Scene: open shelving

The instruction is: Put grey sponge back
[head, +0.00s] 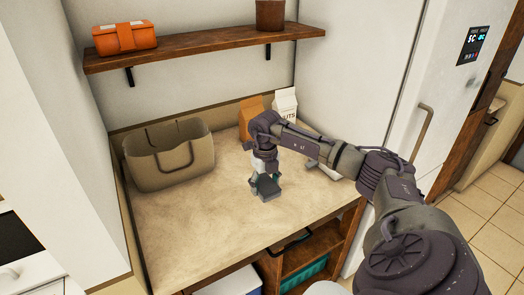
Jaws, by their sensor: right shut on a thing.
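My right gripper (266,183) reaches down over the counter's middle, with the arm coming in from the right. It is shut on a small grey block, which looks like the grey sponge (270,195), at its lower end. The fingers partly cover the sponge, and I cannot tell whether it touches the counter. My left gripper is not in this view.
A tan basket (150,174) stands left on the beige counter (215,225). An orange carton (247,110) and a white carton (285,103) stand behind my arm. The wall shelf (200,46) holds an orange box (124,38) and brown pot (270,15). The front counter is clear.

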